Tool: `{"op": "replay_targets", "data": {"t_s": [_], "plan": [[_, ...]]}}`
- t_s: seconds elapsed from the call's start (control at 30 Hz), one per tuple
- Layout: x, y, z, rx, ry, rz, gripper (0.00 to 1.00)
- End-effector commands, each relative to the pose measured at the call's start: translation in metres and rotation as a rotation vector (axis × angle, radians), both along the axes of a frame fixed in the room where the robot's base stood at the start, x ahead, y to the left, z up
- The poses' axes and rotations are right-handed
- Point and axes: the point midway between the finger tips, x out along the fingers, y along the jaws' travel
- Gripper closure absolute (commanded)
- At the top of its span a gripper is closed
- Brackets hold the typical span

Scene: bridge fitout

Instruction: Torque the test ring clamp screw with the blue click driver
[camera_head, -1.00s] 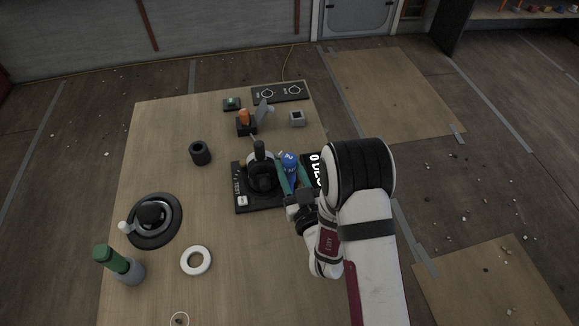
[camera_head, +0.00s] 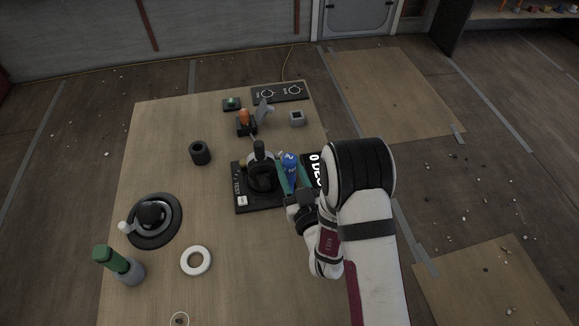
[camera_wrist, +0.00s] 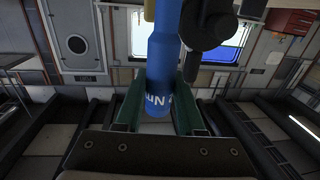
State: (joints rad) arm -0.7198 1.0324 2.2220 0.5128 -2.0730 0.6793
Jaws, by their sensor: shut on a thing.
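The blue click driver (camera_head: 289,164) is upright between the green fingers of my gripper (camera_head: 289,180), at the right side of the test ring. In the wrist view, my gripper (camera_wrist: 158,115) is shut on the blue driver (camera_wrist: 160,75), and light lettering shows on it. The black test ring (camera_head: 262,175) stands on a dark plate (camera_head: 243,208) marked TEST. In the wrist view a dark round part (camera_wrist: 208,20) is just right of the driver. The clamp screw and the driver's tip are hidden, so I cannot tell whether they touch.
An orange-handled tool (camera_head: 244,117) stands in a dark holder behind the plate. A black cylinder (camera_head: 200,152), a white ring (camera_head: 196,260) and a round dark base (camera_head: 172,232) also stand on the wooden table (camera_head: 140,180).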

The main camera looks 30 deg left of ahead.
Motion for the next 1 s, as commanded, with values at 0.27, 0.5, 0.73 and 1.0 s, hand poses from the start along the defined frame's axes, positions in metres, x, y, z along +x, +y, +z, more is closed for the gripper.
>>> {"op": "replay_targets", "data": {"t_s": [0.27, 0.5, 0.73, 1.0], "plan": [[0.000, 0.000, -0.001, -0.002, 0.004, 0.000, 1.00], [0.000, 0.000, -0.001, -0.002, 0.003, -0.001, 1.00], [0.000, 0.000, 0.012, 0.001, 0.000, 0.000, 1.00], [0.000, 0.000, 0.039, 0.001, 0.000, -0.001, 1.00]]}}
